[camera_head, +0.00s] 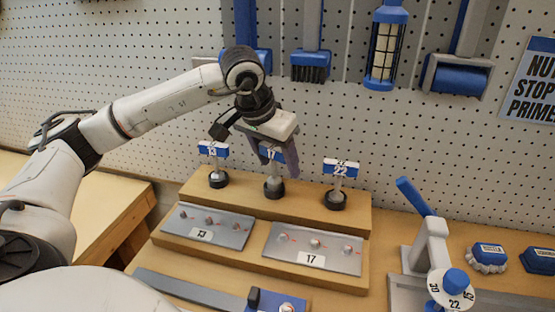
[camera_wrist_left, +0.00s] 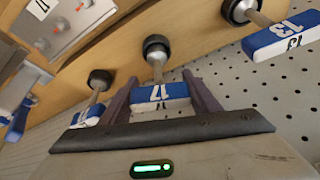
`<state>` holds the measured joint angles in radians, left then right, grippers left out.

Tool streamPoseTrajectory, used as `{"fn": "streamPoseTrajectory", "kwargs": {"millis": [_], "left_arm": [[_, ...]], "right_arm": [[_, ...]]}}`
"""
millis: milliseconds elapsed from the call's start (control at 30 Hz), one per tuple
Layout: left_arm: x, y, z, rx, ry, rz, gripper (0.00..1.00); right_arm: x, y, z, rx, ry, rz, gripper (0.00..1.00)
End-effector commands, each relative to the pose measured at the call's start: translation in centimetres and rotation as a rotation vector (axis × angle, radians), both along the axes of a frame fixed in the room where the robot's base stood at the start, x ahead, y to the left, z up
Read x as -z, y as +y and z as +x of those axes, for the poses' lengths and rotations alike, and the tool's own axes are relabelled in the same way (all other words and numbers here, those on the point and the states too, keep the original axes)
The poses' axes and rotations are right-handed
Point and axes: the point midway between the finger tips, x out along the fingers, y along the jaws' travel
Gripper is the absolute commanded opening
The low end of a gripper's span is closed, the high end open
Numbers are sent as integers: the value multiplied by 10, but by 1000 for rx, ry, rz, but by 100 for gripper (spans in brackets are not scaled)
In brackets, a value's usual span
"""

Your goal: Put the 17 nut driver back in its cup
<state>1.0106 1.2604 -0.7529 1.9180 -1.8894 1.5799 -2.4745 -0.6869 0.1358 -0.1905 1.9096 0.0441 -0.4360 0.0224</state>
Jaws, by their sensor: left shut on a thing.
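The 17 nut driver (camera_head: 271,154) has a blue-and-white handle marked 17 and stands about upright at the middle black cup (camera_head: 274,189) on the wooden riser. My left gripper (camera_head: 279,160) is shut on its handle from above. In the left wrist view, the handle of the 17 nut driver (camera_wrist_left: 160,95) lies between the two fingers of the left gripper (camera_wrist_left: 162,88). Its shaft reaches the mouth of the middle cup (camera_wrist_left: 156,45); I cannot tell how deep the tip sits. My right gripper is not in view.
The 13 driver (camera_head: 213,151) and the 22 driver (camera_head: 341,169) stand in cups on either side. Grey plates marked 13 (camera_head: 180,229) and 17 (camera_head: 290,255) lie in front. A lever device (camera_head: 432,250) stands at the right. Brushes and other tools hang on the pegboard (camera_head: 345,120) behind.

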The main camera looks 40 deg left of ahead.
Motion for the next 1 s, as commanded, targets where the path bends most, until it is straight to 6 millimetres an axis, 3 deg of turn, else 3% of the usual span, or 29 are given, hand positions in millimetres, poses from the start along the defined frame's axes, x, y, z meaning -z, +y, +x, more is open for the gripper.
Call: {"fn": "streamPoseTrajectory", "kwargs": {"millis": [867, 900, 1000], "left_arm": [[12, 0, 0, 0, -2, 0, 26], [12, 0, 0, 0, -2, 0, 58], [12, 0, 0, 0, -2, 0, 75]], "right_arm": [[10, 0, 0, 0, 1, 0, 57], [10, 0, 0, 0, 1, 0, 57], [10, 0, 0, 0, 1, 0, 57]]}}
